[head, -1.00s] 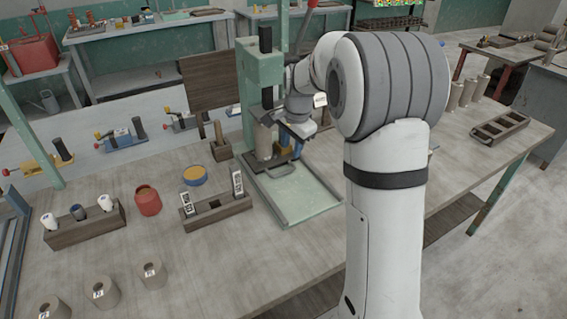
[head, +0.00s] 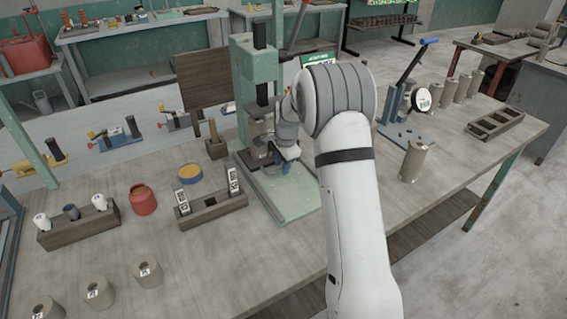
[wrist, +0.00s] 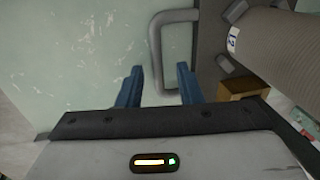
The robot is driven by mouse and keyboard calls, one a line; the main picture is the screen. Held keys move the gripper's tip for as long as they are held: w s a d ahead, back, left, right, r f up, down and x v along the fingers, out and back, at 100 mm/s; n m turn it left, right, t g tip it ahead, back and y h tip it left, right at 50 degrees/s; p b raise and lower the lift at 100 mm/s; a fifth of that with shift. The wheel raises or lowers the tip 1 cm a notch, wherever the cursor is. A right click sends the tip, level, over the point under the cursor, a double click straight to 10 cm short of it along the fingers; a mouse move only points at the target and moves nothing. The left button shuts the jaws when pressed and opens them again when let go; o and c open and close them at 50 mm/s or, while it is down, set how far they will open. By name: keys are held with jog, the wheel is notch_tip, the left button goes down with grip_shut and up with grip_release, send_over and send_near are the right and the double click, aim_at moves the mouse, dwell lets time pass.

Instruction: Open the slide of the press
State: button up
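The green press (head: 252,75) stands on the bench with a pale green base plate (head: 290,207). Its dark slide (head: 246,163) sits under the column, partly hidden by my arm. In the wrist view a grey U-shaped handle (wrist: 176,15) juts left from the slide (wrist: 208,60) over the pale green plate. A clay cylinder with a white label (wrist: 275,45) stands on the slide. My gripper (wrist: 158,78) is open, its two blue fingers apart with part of the handle between them. Whether they touch it I cannot tell. In the head view my gripper (head: 283,166) is low in front of the column.
A wooden rack (head: 213,211) with labelled pieces stands left of the base plate. A lever device (head: 405,120) and clay cylinder (head: 413,160) stand right. The front bench is clear between the rack and clay rings (head: 146,272).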

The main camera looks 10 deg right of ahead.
jog(key=shift+c, duration=0.4)
grip_shut()
